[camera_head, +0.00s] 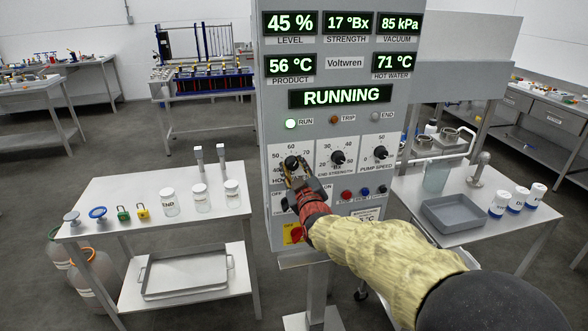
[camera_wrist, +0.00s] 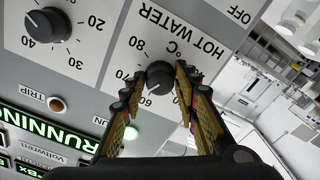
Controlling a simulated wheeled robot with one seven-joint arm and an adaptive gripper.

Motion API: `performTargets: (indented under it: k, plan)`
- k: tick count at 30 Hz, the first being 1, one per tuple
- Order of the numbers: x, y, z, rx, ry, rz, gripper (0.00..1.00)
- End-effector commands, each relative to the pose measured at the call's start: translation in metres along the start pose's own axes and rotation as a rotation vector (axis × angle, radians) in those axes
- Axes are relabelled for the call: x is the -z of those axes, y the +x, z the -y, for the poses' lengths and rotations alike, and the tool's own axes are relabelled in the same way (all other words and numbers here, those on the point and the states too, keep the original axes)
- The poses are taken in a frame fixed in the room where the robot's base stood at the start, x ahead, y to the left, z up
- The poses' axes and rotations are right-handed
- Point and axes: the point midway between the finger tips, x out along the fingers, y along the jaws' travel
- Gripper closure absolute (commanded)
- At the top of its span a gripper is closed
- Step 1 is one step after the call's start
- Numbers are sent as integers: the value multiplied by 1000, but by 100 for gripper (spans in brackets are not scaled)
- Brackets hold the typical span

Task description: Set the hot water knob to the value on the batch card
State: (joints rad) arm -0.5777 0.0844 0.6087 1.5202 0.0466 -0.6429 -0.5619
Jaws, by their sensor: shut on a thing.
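The hot water knob (camera_head: 292,162) is a black dial knob at the left of the knob row on the grey control panel (camera_head: 410,100). My gripper (camera_head: 294,180) is at it, and in the wrist view (camera_wrist: 160,88) its two fingers are shut on the knob (camera_wrist: 159,76) from both sides. Around it the wrist view shows the marks 60, 70 and 80, upside down. I cannot read the pointer's exact setting. The hot water display (camera_head: 394,63) reads 71 °C.
The end strength knob (camera_head: 337,158) and pump speed knob (camera_head: 381,153) sit to the right. Several small buttons (camera_head: 365,191) lie below. A red and yellow switch (camera_head: 294,233) is under my gripper. Tables with jars (camera_head: 169,202) and a grey tray (camera_head: 453,213) flank the panel.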

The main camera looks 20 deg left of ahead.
Motion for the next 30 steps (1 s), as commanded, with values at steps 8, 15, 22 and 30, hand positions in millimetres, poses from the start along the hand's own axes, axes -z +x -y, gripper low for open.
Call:
performTargets:
  k: [8, 15, 22, 30]
  plan:
    - [0, 0, 0, 1, 0, -1, 65]
    - [0, 0, 0, 0, 1, 0, 51]
    - [0, 0, 0, 0, 1, 0, 50]
    - [0, -15, 0, 0, 1, 0, 50]
